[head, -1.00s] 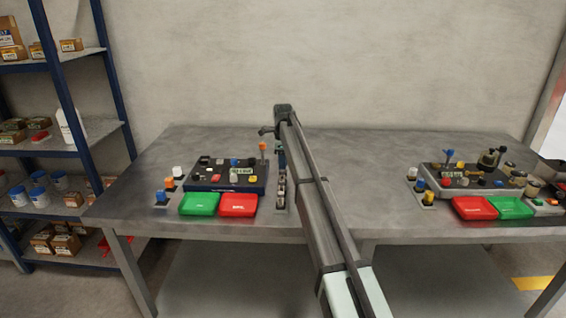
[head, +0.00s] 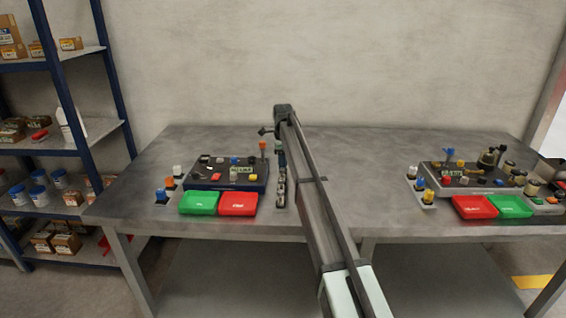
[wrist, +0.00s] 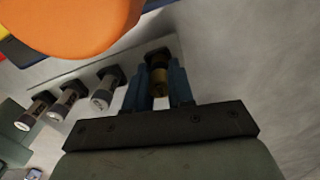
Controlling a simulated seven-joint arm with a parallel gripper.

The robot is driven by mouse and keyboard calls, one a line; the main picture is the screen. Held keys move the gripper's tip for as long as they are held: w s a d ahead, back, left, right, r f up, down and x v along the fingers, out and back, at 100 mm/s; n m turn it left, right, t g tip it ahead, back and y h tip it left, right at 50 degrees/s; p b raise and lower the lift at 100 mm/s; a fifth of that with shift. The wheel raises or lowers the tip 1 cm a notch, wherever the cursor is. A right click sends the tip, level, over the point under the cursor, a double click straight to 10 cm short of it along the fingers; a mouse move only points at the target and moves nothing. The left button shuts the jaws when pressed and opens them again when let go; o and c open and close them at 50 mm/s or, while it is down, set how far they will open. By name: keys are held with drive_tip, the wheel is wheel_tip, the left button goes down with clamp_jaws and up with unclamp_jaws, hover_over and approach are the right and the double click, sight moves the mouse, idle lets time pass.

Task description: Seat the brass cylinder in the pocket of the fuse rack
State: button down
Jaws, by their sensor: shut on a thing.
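My gripper (wrist: 160,88) has blue fingers shut on the brass cylinder (wrist: 160,80) in the wrist view. The far end of the cylinder is at a dark socket (wrist: 158,57), the pocket at the end of the fuse rack (wrist: 130,72). The two look in line and touching or nearly so; how deep the cylinder sits I cannot tell. Three pale cylinders with dark sockets stand along the rack to the left. In the head view my gripper (head: 281,155) is at the far end of the rack (head: 281,203); the brass cylinder cannot be made out there.
A large orange knob (wrist: 75,22) looms close to the camera at upper left; in the head view it stands at the back right of the left panel (head: 222,173). Green (head: 198,202) and red (head: 238,204) trays lie in front. The bench right of my arm is clear up to the second panel (head: 470,180).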

drive_tip(key=shift+f, duration=0.1)
drive_tip(key=shift+c, duration=2.4)
unclamp_jaws()
drive_tip(key=shift+r, duration=3.5)
